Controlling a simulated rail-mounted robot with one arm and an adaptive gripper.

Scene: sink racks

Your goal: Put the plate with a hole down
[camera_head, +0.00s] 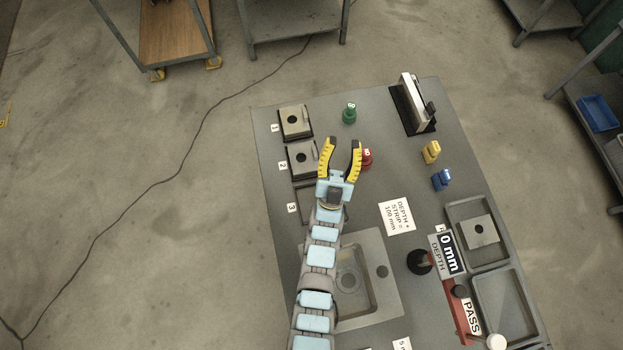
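My gripper (342,146), with yellow and black fingers, is over the table. Its fingers are spread and nothing shows between them. A third plate with a hole (473,230) lies in the upper tray (456,213) at the right. The dark-edged place marked 3 (299,190) shows no plate; my arm may hide its right side.
A red piece (368,160) is close beside the right finger. A green piece (349,117), yellow piece (431,153) and blue piece (441,181) stand around. A sink (388,300) is beside my arm. A red-armed depth gauge (455,305) stands right. The lower tray (515,305) looks empty.

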